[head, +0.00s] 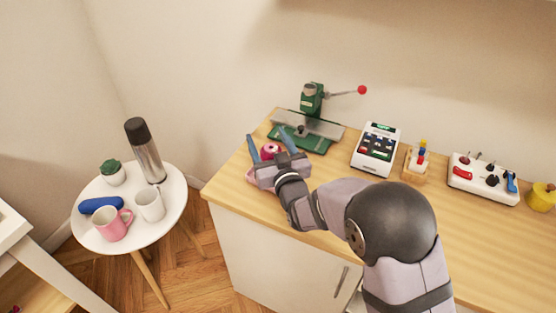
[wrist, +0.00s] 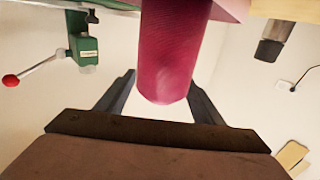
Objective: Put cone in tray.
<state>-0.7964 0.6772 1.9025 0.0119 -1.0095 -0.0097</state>
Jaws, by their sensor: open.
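A magenta cone (head: 269,151) stands near the left end of the wooden counter. In the wrist view the cone (wrist: 175,50) is large and rises between the fingers, its far end cut off by the frame edge. My gripper (head: 270,145) is open with its fingers on either side of the cone; in the wrist view the open fingers (wrist: 163,82) show a gap, and I cannot tell whether they touch it. A pale pink flat thing (head: 250,176) shows beside my gripper, mostly hidden; I cannot tell whether it is the tray.
A green press (head: 312,100) with a red-knobbed lever stands just behind. A white calculator (head: 376,149), a wooden holder (head: 416,164) and a white control box (head: 484,180) stand to the right. A round white table (head: 165,222) with mugs and a flask (head: 145,152) is at left.

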